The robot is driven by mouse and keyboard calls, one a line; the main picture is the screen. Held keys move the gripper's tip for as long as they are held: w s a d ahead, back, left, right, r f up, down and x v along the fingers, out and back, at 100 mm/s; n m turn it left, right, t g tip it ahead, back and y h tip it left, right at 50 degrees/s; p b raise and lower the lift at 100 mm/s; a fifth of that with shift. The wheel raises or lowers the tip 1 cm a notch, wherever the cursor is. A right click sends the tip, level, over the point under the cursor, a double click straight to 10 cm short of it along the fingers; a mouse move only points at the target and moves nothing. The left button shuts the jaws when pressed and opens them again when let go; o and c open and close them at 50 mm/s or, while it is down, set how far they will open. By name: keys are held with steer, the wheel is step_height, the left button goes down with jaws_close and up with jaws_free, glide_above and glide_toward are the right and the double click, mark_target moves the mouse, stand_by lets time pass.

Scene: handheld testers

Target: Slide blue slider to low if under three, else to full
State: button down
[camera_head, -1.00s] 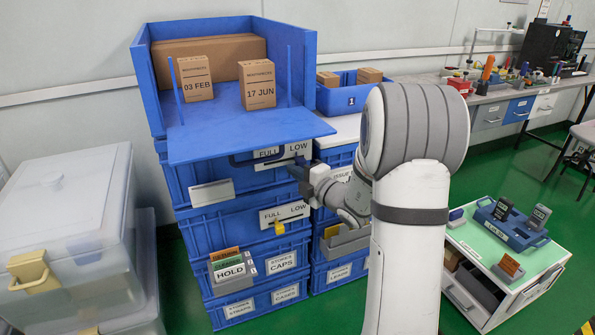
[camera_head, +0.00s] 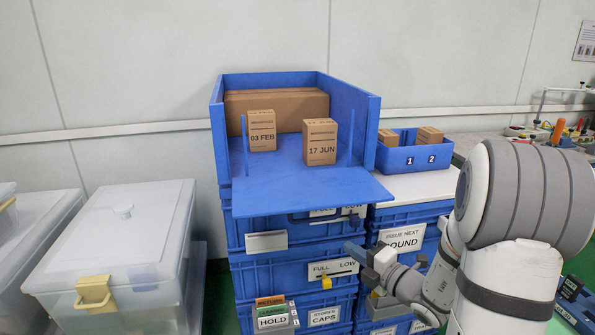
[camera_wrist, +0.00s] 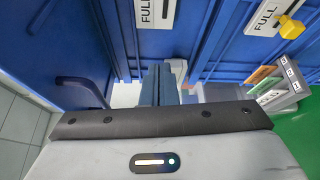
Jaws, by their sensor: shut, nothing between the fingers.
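The upper FULL/LOW plate (camera_head: 338,212) is on the blue bin front, partly under the lip of the open shelf; it also shows in the wrist view (camera_wrist: 146,12). I cannot make out a blue slider on it. The open blue shelf bin (camera_head: 290,190) holds two small cartons in front, 03 FEB (camera_head: 262,138) and 17 JUN (camera_head: 320,150), before a wide brown box (camera_head: 290,103). My gripper (camera_head: 352,249) is shut and empty, below and in front of the upper plate; its fingers show in the wrist view (camera_wrist: 158,85).
A lower FULL/LOW plate (camera_head: 333,268) carries a yellow slider (camera_head: 326,283). A holder with HOLD cards (camera_head: 273,318) sticks out below. A clear lidded box (camera_head: 115,235) stands left. A blue tray (camera_head: 413,158) holds small cartons at right.

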steer(key=s+a+r+n+g+p, duration=0.7)
steer(key=s+n, duration=0.2)
steer(key=n, duration=0.4)
steer(key=s+a+r+n+g+p, duration=0.6)
steer(key=s+r+n+p, duration=0.15)
steer(key=n, duration=0.55)
steer(key=s+d+r+n+h+p, duration=0.3)
steer(key=r+n, duration=0.3)
steer(key=n, duration=0.4)
steer(key=s+d+r+n+h+p, duration=0.3)
steer(key=d+r+n+h+p, duration=0.3)
steer(key=n, duration=0.4)
steer(key=shift+s+t, duration=0.3)
steer(key=shift+s, duration=0.1)
